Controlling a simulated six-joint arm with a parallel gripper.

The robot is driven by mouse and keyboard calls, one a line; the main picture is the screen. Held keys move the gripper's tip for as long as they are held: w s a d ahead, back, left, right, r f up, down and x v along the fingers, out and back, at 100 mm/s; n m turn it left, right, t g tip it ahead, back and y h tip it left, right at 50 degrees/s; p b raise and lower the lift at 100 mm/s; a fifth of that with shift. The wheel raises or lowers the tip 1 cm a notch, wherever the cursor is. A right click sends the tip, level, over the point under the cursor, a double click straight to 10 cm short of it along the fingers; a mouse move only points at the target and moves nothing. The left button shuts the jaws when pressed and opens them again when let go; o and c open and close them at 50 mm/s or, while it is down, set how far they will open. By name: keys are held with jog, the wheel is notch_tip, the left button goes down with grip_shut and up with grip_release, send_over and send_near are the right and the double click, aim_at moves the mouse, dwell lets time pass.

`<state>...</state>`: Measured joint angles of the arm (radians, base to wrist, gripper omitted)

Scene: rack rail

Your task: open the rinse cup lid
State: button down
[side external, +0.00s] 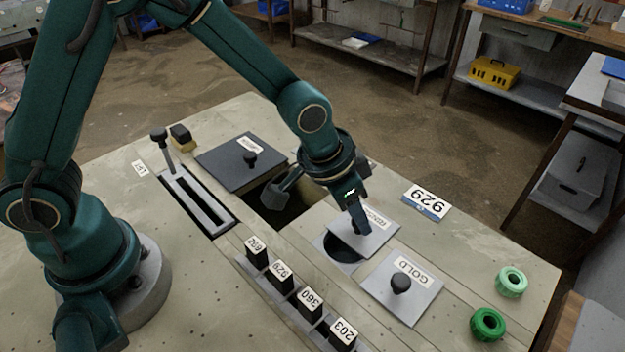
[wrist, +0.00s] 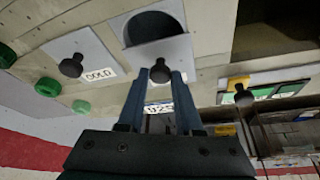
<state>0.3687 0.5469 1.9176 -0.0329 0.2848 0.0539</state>
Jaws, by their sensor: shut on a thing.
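The rinse cup lid (side external: 374,240) is a pale square plate with a label and a black knob. In the side view it sits shifted off its round cup opening (side external: 342,252), so a large dark part of the opening is uncovered on the near-left side. My gripper (side external: 358,224) is shut on the lid's knob from above and partly hides the label. In the wrist view the knob (wrist: 160,71) is between my two fingertips (wrist: 160,82), with the lid plate (wrist: 172,49) and the dark opening (wrist: 153,26) beyond it.
The closed GOLD lid (side external: 408,293) lies close by. A dark lid (side external: 236,162) stands beside an open rectangular pit. A lever (side external: 160,146) and slot are at left. Numbered black blocks (side external: 281,274) line the front. A 929 sign (side external: 426,202) and green rings (side external: 488,324) are at right.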

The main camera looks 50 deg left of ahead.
aim_at(380, 215)
dwell(0.4)
jog(key=shift+w, duration=2.15)
jog(key=c, duration=0.6)
grip_release()
jog(key=shift+r, duration=0.1)
jog(key=shift+v, duration=2.5)
